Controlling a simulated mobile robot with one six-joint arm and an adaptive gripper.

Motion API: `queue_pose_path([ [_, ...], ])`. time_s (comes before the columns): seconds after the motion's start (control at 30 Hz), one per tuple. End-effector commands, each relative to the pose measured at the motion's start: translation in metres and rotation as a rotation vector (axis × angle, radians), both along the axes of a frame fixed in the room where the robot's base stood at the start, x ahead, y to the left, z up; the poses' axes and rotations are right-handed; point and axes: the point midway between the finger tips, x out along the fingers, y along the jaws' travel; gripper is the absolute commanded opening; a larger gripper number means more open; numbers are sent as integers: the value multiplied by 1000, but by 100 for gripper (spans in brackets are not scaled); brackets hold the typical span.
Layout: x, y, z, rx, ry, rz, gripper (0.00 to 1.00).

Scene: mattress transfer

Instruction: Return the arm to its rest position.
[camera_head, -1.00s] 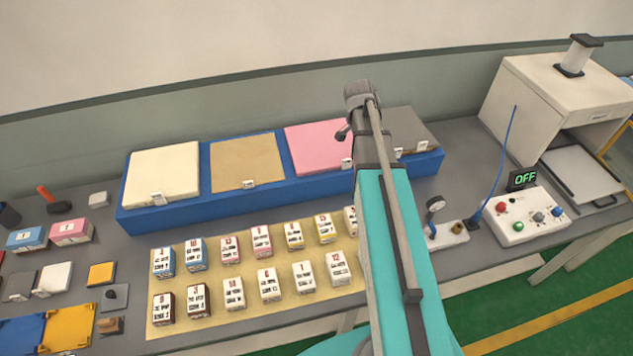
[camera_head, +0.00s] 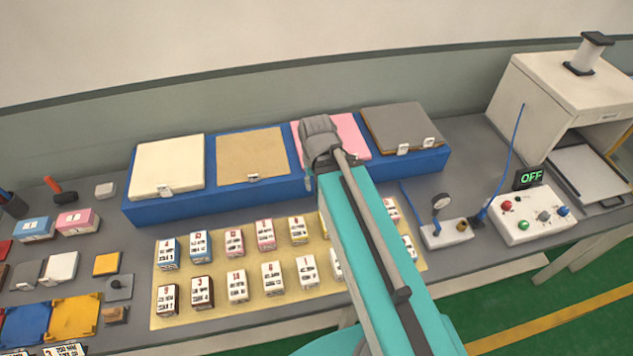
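My arm, with its teal link, reaches up from the bottom right over the workbench. Its grey wrist end covers part of the pink pad (camera_head: 349,134). The fingers of my gripper cannot be made out, and nothing held shows. The blue rack (camera_head: 160,211) behind carries a cream pad (camera_head: 167,165), a tan pad (camera_head: 252,157), the pink pad and a grey pad (camera_head: 408,127), with small white tags at their front edges. My arm hides some of the labelled boxes on the tan mat (camera_head: 218,314).
A control box (camera_head: 528,216) with an "OFF" display (camera_head: 531,178) and a gauge unit (camera_head: 446,233) stand to the right. A white press-like housing (camera_head: 560,95) is at the far right. Coloured blocks and trays crowd the left. A wall runs behind the bench.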

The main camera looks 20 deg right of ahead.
Motion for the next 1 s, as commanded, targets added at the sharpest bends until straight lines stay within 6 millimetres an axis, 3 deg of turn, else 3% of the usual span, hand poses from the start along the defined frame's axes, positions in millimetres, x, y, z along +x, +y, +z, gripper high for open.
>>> queue_pose_path([
  [0.37, 0, 0, -12, -1, -1, -3, 45],
  [0.8, 0, 0, -74, -1, -1, -3, 45],
  [1.0, 0, 0, -89, -1, -1, -3, 45],
])
